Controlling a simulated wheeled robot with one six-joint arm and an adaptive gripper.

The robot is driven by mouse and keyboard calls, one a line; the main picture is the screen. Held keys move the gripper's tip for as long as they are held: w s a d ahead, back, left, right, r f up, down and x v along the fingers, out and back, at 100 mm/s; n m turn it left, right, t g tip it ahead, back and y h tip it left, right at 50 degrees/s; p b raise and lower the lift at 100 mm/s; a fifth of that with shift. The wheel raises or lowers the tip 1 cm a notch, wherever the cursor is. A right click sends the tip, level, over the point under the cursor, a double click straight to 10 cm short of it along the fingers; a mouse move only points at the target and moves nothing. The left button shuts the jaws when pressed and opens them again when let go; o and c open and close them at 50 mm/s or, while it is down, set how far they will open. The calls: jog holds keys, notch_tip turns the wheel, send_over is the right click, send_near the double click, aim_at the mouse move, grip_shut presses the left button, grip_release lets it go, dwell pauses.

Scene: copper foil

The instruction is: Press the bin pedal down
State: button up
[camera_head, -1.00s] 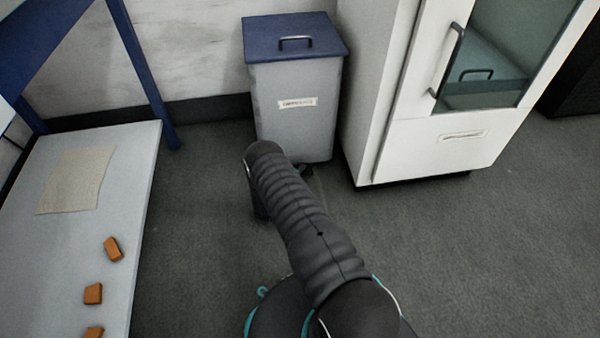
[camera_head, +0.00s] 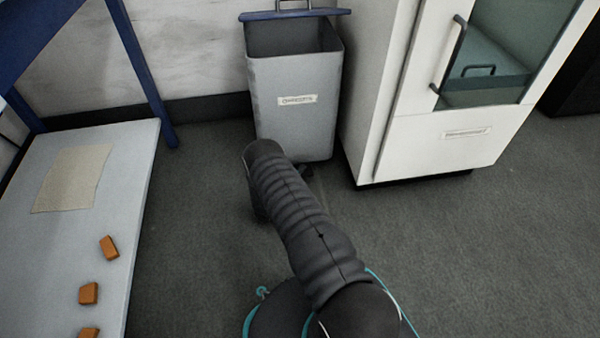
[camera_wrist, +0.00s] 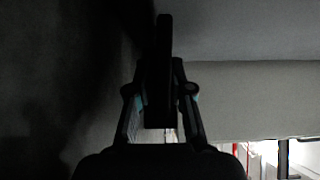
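The grey bin (camera_head: 296,115) stands against the wall with its blue lid (camera_head: 295,14) tilted up and open, so its dark inside shows. A small dark piece at the bin's front foot (camera_head: 306,170), likely the pedal, is mostly hidden behind my arm. My gripper is hidden by the arm in the head view. In the wrist view my gripper (camera_wrist: 160,70) is low in deep shade, with a dark upright bar at its fingertips that seems to be the pedal.
A white cabinet (camera_head: 435,155) with a glass door stands close at the bin's right. A pale table (camera_head: 110,195) at left carries a beige cloth (camera_head: 73,179) and several orange-brown blocks (camera_head: 109,247). The floor (camera_head: 440,260) at right is clear.

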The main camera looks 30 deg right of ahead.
jog(key=shift+o, duration=1.2)
jog(key=shift+f, duration=0.25)
jog(key=shift+r, duration=0.1)
jog(key=shift+a, duration=0.1)
jog(key=v, duration=1.1)
jog(key=shift+s+a+r, duration=0.1)
jog(key=shift+s+a, duration=0.1)
jog(key=shift+a, duration=0.15)
